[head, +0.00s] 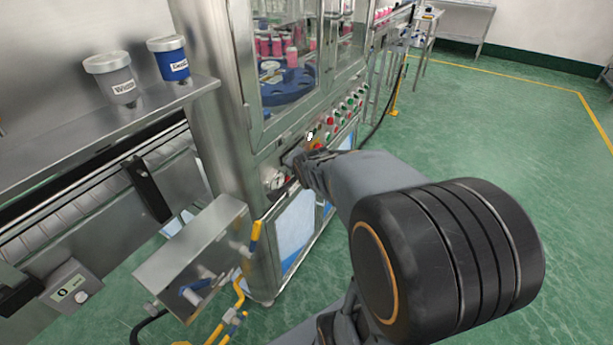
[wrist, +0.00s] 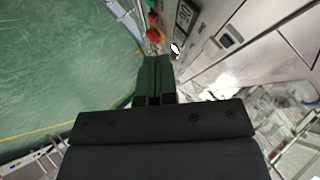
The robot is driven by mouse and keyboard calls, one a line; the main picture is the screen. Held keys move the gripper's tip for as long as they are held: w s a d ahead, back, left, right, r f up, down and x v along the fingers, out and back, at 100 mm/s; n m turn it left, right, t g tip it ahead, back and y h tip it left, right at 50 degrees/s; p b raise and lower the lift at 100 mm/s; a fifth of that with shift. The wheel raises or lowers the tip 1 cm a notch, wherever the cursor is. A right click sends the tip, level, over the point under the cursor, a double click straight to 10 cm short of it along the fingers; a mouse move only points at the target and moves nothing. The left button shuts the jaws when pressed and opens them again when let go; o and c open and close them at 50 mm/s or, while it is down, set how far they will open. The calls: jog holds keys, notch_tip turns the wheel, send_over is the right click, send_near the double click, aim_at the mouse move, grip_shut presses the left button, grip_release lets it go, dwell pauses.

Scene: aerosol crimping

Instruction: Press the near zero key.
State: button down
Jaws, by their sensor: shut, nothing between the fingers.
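My gripper (head: 297,161) is at the front control panel of the steel machine in the head view, with its fingers close to the panel face. In the wrist view the dark fingers (wrist: 155,68) are together and empty, pointing along the panel. A small dark-framed display (wrist: 185,14) sits on the panel beyond the fingertips. I cannot make out a key marked zero on this panel, and my gripper hides part of it. At the lower left of the head view, a grey box (head: 61,278) carries a small label or display with a 0-like mark and a pale round button (head: 82,297).
A white-handled switch (head: 310,136) and rows of red and green buttons (head: 347,104) are on the panel near my gripper. A gauge (head: 276,180) is just left of it. A steel box (head: 190,245) with yellow-handled pipework juts out in front. Green floor is open at right.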

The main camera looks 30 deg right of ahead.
jog(key=w+d+f+m+t+h+b, duration=0.1)
jog(key=w+d+f+m+t+b, duration=0.1)
jog(key=d+f+m+t+b, duration=0.2)
jog(key=w+d+f+m+t+h+b, duration=0.1)
jog(key=w+d+f+m+t+b, duration=0.1)
jog(key=d+f+m+t+b, duration=0.2)
jog(key=d+f+m+b, duration=0.3)
jog(key=d+f+m, duration=0.4)
jog(key=d+m, duration=0.1)
jog(key=shift+w+d+m, duration=0.3)
jog(key=shift+d+m, duration=0.1)
jog(key=shift+d, duration=0.3)
jog(key=w+a+b, duration=0.1)
jog(key=w+a, duration=0.3)
jog(key=w, duration=0.3)
jog(key=shift+w+a, duration=0.15)
jog(key=shift+w, duration=0.2)
jog(key=shift+w+a, duration=0.1)
jog(key=shift+w, duration=0.1)
dwell(0.9)
jog(key=shift+w+a+h, duration=0.1)
jog(key=shift+w+h, duration=0.1)
jog(key=shift+h, duration=0.2)
